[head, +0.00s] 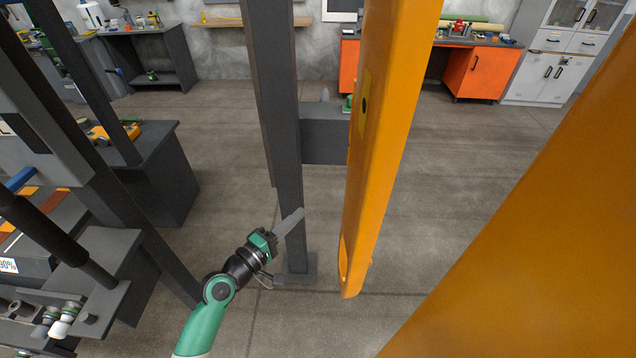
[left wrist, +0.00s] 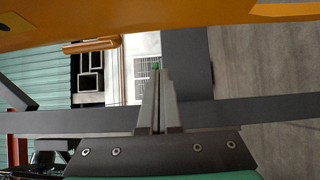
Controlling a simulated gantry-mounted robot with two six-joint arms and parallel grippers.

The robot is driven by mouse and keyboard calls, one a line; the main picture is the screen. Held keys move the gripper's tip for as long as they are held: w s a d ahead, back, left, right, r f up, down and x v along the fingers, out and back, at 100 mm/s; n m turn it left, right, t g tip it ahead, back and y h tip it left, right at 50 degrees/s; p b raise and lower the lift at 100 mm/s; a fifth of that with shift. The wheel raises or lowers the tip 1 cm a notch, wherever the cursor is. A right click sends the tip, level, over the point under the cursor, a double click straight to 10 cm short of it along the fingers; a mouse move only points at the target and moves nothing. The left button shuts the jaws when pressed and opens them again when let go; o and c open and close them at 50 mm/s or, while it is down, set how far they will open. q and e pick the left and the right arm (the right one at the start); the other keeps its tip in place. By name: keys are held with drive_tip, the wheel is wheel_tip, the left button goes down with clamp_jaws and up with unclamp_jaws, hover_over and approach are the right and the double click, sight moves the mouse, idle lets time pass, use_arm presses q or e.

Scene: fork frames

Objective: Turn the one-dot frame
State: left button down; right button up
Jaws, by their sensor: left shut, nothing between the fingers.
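A long orange fork frame (head: 385,130) stands upright in the middle of the head view, its lower end above the floor. One dark dot shows on a yellowish patch on its left face. A second, larger orange frame (head: 540,230) fills the right side, with no dot visible on it. My left gripper (head: 300,212) is shut and empty, left of the dotted frame's lower end and apart from it in the picture. In the left wrist view its closed fingers (left wrist: 157,85) point ahead, below an orange frame part (left wrist: 190,14) along the top edge. My right gripper is out of view.
A dark grey post (head: 275,110) stands just behind my left gripper, with a grey block (head: 322,135) joining it towards the dotted frame. Dark machinery (head: 90,260) fills the left side. Open floor (head: 440,200) shows between the two orange frames.

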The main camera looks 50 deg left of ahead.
use_arm(q)
drive_tip(key=w, duration=1.2)
drive_tip(key=shift+w+f+b, duration=0.25)
drive_tip(key=shift+w+b, duration=0.05)
drive_tip(key=shift+w, duration=0.1)
